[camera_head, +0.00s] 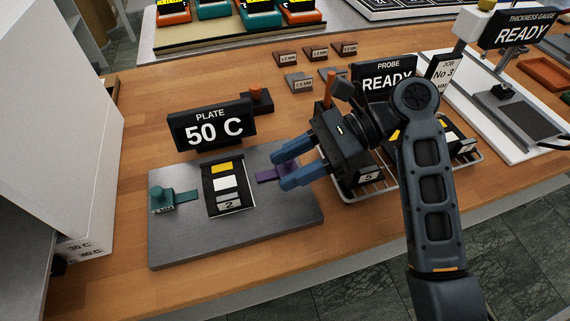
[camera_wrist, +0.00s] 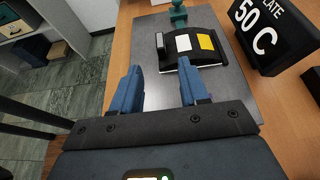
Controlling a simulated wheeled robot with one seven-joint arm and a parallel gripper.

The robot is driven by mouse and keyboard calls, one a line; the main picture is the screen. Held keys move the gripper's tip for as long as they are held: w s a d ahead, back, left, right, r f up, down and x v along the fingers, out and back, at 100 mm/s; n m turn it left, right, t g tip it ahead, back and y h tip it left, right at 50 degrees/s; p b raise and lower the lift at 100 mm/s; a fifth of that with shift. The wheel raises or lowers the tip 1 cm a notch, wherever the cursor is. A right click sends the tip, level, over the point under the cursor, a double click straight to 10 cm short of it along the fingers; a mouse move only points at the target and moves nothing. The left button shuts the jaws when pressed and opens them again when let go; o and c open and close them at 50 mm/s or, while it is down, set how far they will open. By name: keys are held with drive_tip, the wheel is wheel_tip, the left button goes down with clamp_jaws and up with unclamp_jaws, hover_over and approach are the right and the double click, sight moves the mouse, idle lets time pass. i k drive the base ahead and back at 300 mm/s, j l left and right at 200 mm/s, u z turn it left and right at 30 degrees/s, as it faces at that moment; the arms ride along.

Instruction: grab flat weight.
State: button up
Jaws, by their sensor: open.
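No thing in view is labelled as the flat weight. A dark low block with a reddish-brown knob (camera_head: 258,101) stands on the table behind the plate sign and may be it. My gripper (camera_head: 281,170) is open and empty above the right part of the grey metal plate (camera_head: 175,245), over a purple piece (camera_head: 266,175). In the wrist view its blue fingers (camera_wrist: 162,70) are spread apart with nothing between them. Beyond them a black piece with white and yellow patches (camera_wrist: 197,46), marked 2, lies on the plate; it also shows in the head view (camera_head: 228,186).
The 50 C plate sign (camera_head: 211,124) stands behind the plate. A green clamp-like piece (camera_head: 161,198) is at its left. A wire rack (camera_head: 370,190) with a block marked 5 is right, partly behind my arm. Small labelled tiles (camera_head: 315,53) lie farther back. A white cabinet (camera_head: 75,110) bounds the left.

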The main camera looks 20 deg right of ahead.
sight(262, 102)
drive_tip(key=i+j+u, duration=0.25)
drive_tip(key=i, duration=0.15)
drive_tip(key=i+j+u, duration=0.2)
drive_tip(key=i, duration=0.25)
